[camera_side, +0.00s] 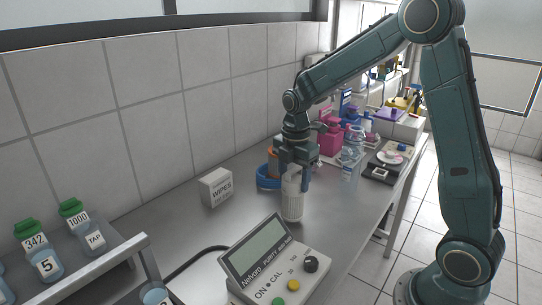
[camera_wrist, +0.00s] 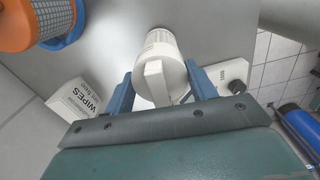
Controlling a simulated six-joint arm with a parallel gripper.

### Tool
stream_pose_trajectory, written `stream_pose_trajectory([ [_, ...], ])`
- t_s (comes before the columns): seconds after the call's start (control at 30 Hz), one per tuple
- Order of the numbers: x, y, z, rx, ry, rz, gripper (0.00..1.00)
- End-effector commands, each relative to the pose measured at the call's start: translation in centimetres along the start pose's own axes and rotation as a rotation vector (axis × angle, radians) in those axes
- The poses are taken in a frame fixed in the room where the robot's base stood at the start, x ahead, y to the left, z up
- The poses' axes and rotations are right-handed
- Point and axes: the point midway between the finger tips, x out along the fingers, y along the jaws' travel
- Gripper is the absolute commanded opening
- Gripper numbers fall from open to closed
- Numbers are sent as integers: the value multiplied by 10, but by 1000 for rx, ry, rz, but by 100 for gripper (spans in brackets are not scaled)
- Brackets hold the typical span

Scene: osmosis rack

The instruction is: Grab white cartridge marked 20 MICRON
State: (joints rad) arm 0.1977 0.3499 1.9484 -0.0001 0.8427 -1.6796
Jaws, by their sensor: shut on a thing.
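A white ribbed cartridge (camera_side: 292,198) stands upright on the metal bench in the side view. It also shows in the wrist view (camera_wrist: 160,62), with a flat tab at its near end. My gripper (camera_side: 297,178) is above it, pointing down, with its fingers around the cartridge's upper part. In the wrist view my gripper (camera_wrist: 160,92) has its two blue fingers on either side of the cartridge, shut on it. The marking on the cartridge cannot be read in either view.
A white WIPES box (camera_side: 216,187) stands to the left. An orange cylinder in a blue holder (camera_side: 268,177) is close behind the cartridge. A meter (camera_side: 272,262) sits in front. Clear bottles (camera_side: 352,150) and a dark device (camera_side: 384,165) stand to the right. A bottle rack is at lower left.

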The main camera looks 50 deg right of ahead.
Motion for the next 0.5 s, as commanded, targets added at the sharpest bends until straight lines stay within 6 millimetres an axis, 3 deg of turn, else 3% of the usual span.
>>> stream_pose_trajectory([
  [0.5,-102,1,0,0,-1,6,22],
])
